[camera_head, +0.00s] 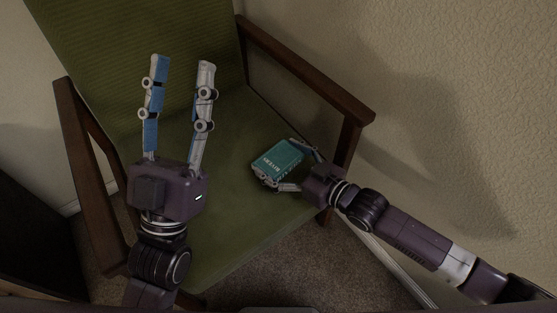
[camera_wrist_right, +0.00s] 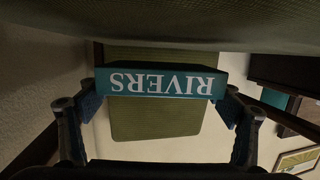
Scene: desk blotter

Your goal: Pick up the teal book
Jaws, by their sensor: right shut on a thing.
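The teal book (camera_head: 278,160) is over the green seat of the armchair in the head view, towards its right side. Its spine, with the word "RIVERS", faces the right wrist camera (camera_wrist_right: 161,82) and appears upside down there. My right gripper (camera_head: 289,168) is shut on the book, with one finger at each end of the spine. I cannot tell whether the book touches the seat. My left gripper (camera_head: 181,62) is open and empty, its fingers pointing up in the picture in front of the chair's backrest.
The green armchair (camera_head: 232,225) has wooden armrests; the right one (camera_head: 305,75) runs close behind my right gripper, the left one (camera_head: 85,150) beside my left arm. A textured wall (camera_head: 480,120) stands on the right. Carpet (camera_head: 290,265) shows below the seat.

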